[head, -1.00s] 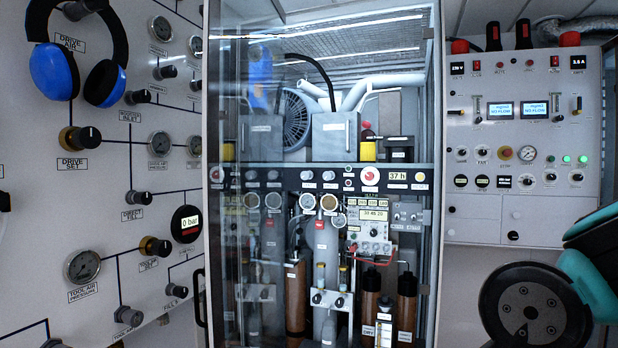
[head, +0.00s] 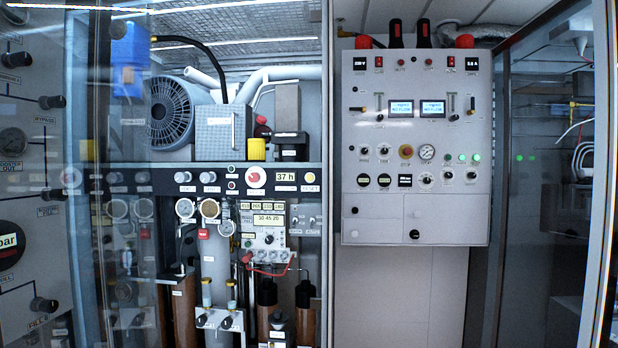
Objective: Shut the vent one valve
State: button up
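I cannot read any label as vent one, so I cannot tell which valve it is. Two small black knobs (head: 213,321) sit side by side on a pale block low in the open-framed compressor cabinet (head: 324,262). Their labels are too small to read. Other black valve knobs, such as the one labelled bypass (head: 51,102), are on the grey panel at the far left, partly behind glass. My gripper is not in view.
A control panel (head: 417,215) with gauges, switches and two lit screens hangs on the wall right of the cabinet. A glass door with a grey frame (head: 597,190) stands at the far right. Glass also covers the cabinet's left part.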

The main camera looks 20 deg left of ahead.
aim_at(180, 176)
jog(key=z, duration=1.1)
jog(key=k, duration=1.3)
jog(key=u, duration=2)
jog(key=i, duration=0.5)
